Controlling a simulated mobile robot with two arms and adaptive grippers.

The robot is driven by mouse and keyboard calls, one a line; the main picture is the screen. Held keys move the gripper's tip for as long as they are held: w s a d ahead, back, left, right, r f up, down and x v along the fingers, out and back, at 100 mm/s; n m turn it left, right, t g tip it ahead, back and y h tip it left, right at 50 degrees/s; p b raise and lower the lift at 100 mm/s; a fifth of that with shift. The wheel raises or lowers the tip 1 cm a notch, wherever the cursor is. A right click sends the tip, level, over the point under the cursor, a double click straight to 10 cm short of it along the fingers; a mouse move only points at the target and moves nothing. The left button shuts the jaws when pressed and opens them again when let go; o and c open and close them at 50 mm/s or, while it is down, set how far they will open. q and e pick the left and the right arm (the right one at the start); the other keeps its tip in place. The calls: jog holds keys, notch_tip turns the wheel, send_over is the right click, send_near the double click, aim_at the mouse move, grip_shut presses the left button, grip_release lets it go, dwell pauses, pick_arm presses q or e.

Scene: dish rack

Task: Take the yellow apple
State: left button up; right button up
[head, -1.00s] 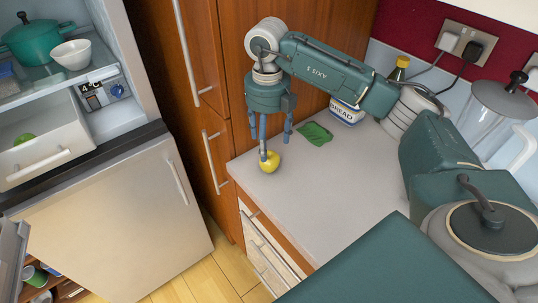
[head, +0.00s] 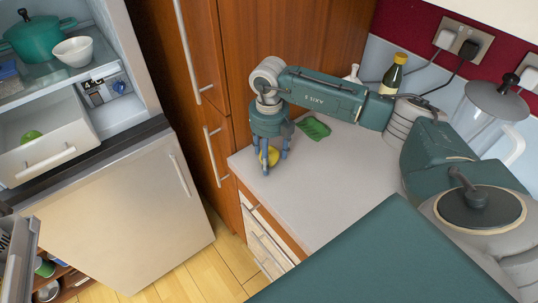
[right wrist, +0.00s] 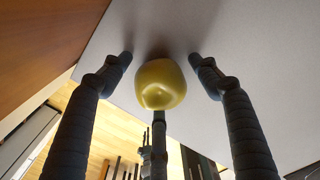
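The yellow apple (head: 273,156) rests on the grey countertop (head: 310,200) near its left edge, partly hidden behind my fingers in the head view. My right gripper (head: 271,168) points down over it, with its fingers around the apple. In the right wrist view the apple (right wrist: 160,84) sits between the spread fingers of my right gripper (right wrist: 160,62). Small gaps show between the apple and the two side fingers; the third finger is beneath it in the picture, and contact there is unclear. My left gripper is not in view.
Wooden cabinets (head: 270,40) rise close behind. The open fridge drawer (head: 45,150) holds a green fruit (head: 31,137). The front countertop is clear.

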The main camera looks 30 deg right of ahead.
jog(key=c, duration=1)
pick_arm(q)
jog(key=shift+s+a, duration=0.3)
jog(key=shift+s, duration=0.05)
pick_arm(e)
jog(key=shift+r, duration=0.1)
